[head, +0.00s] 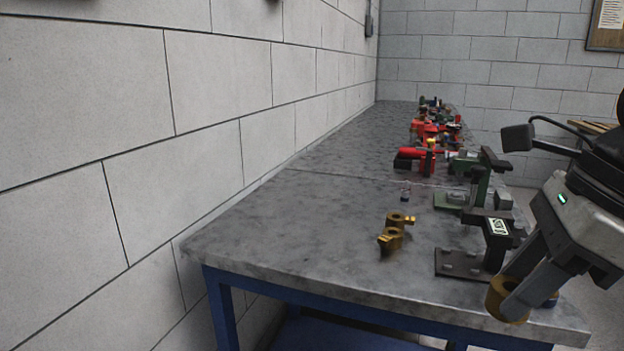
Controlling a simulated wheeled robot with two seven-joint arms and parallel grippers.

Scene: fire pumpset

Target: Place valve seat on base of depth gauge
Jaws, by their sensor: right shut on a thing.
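The valve seat (497,297) is a short brass ring in the head view at the lower right. My right gripper (514,300) comes in from the right and is shut on it, holding it near the table's front right edge. The depth gauge (498,228) has a digital display on a dark upright stand. Its flat dark base (457,263) lies on the table, left of and behind the held valve seat. My left gripper is out of view.
Brass fittings (396,228) lie left of the gauge on the grey table (310,245). A green fixture (470,195) stands behind the gauge, with a red-handled tool (425,153) and several red parts farther back. The table's left side is clear, beside a block wall.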

